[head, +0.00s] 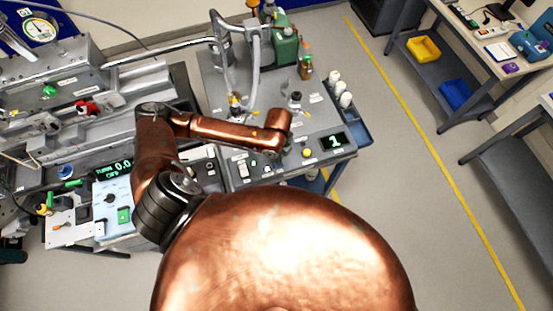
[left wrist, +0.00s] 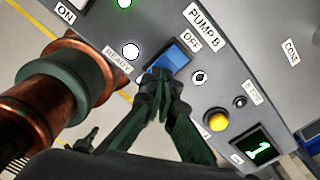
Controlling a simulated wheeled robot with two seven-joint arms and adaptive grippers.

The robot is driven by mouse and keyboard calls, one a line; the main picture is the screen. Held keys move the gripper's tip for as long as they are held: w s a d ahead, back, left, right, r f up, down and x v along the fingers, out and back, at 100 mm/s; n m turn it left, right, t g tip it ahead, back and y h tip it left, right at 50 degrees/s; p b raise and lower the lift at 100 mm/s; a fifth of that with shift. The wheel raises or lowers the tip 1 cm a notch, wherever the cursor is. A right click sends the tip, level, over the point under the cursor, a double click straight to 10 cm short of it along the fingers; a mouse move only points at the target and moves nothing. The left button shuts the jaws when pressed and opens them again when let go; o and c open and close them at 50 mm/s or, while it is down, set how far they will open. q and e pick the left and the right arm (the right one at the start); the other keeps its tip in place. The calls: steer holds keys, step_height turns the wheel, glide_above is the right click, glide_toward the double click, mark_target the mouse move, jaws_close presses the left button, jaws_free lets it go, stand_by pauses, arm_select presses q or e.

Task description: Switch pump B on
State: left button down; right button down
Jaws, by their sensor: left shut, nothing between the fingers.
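A round white lamp (left wrist: 130,51) shines by the label "READY". In the head view, my copper left arm reaches over the panel and hides the rocker. My right gripper is not in view.
A yellow button (left wrist: 215,120), a small dark knob and a green "1" display (left wrist: 262,149) lie along the same panel. A white switch (head: 243,168) is left of my wrist in the head view. Glass tubing (head: 254,85) and bottles stand behind.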

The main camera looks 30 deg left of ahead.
arm_select(q)
steer(key=shift+f, duration=0.5)
stand_by(0.3)
step_height(320, 180, up, 7)
steer(key=p, duration=0.8)
stand_by(0.7)
